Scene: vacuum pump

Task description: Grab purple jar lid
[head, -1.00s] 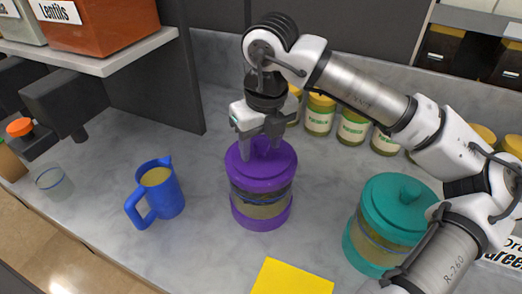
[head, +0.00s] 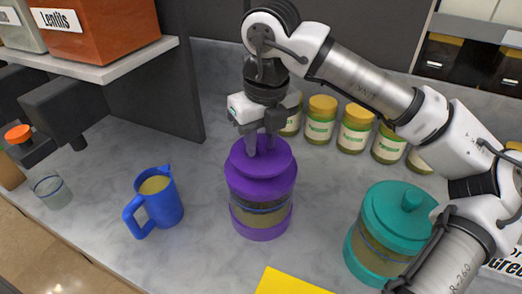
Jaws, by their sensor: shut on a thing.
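The purple jar (head: 262,217) stands upright on the counter in the middle of the head view, with grainy contents behind its clear band. Its purple lid (head: 277,166) shows as a round disc above a wider purple rim (head: 240,180). My gripper (head: 261,150) points down from above and is shut on the lid at its middle. The fingers hide most of the lid's knob. The lid sits raised above the rim; I cannot tell if it is fully clear of the jar.
A blue pitcher (head: 155,203) stands to the left and a teal lidded jar (head: 385,240) to the right. Several yellow-capped jars (head: 354,130) line the back. A yellow sheet (head: 290,282) lies in front. A shelf (head: 105,62) overhangs at upper left.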

